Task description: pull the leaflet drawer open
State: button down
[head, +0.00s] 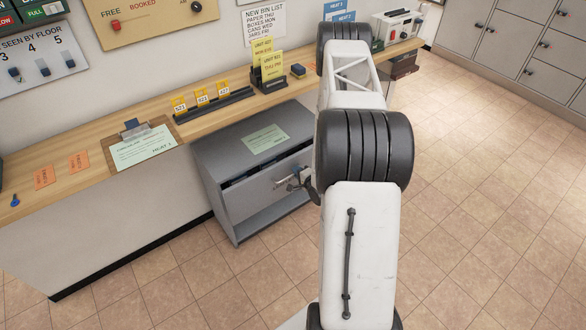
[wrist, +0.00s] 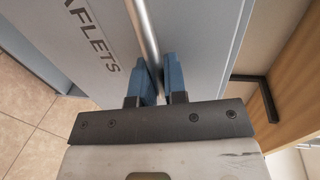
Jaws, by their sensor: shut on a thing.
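The leaflet drawer (head: 258,196) is the grey front of the low grey cabinet (head: 222,158) under the counter. A dark gap runs along the drawer's upper edge; how far out it stands is hard to tell. In the wrist view its face (wrist: 92,40) carries lettering ending in "FLETS", and a pale metal bar handle (wrist: 143,20) runs along it. My gripper (wrist: 160,75) has its two blue fingers on either side of the handle, shut on it. In the head view my gripper (head: 293,181) is at the drawer's right part, partly hidden by my arm.
A pale green paper (head: 265,139) lies on the cabinet top. The tiled floor (head: 480,220) in front and to the right is clear.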

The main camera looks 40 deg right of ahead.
jog(key=f+v, duration=0.3)
jog(key=v, duration=1.3)
jog(key=shift+s+f, duration=0.15)
jog(key=shift+s, duration=0.5)
jog(key=c, duration=1.2)
grip_release()
jog(key=shift+s, duration=0.1)
jog(key=shift+v, duration=3.8)
